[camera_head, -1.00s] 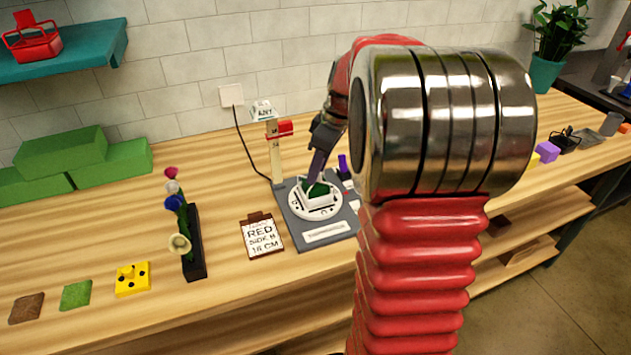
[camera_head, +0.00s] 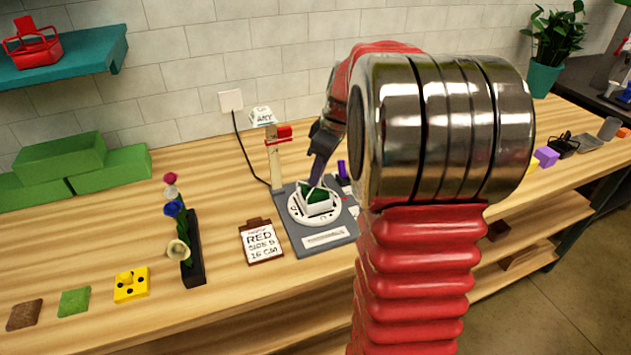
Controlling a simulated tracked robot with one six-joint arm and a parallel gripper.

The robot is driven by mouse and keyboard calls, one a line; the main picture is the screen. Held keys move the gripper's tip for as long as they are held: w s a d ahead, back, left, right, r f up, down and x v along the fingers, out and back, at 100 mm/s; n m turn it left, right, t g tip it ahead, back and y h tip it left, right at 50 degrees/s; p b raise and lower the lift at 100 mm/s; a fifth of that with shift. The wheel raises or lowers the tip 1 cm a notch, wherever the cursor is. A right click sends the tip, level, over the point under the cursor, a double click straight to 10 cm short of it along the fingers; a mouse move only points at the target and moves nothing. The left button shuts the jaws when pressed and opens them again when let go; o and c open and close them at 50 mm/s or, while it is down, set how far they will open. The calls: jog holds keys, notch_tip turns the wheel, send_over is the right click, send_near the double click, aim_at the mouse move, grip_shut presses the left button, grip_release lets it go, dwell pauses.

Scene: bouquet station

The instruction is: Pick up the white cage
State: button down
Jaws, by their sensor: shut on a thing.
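The white cage (camera_head: 321,206) is at the round white disc (camera_head: 300,215) of a grey station on the table. It looks slightly tilted, and a dark green piece (camera_head: 313,193) shows inside it. My gripper (camera_head: 317,181) comes down from above and is shut on the cage at its top. The fingertips are small in this view, and I cannot tell whether the cage is clear of the disc.
A post with a red slider (camera_head: 277,160) stands behind the station. A sign reading "RED" (camera_head: 261,241) and a black rack of flowers (camera_head: 193,262) are to the left. Green blocks (camera_head: 72,168) lie at the back left. My arm hides the table's middle right.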

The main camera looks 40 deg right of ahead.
notch_tip(320, 180, up, 10)
dwell(0.6)
dwell(0.4)
jog(key=shift+f, duration=2.55)
jog(key=shift+f, duration=0.2)
jog(key=shift+f, duration=2)
jog(key=shift+f, duration=0.1)
jog(key=c, duration=1.8)
grip_release()
jog(key=shift+o, duration=0.3)
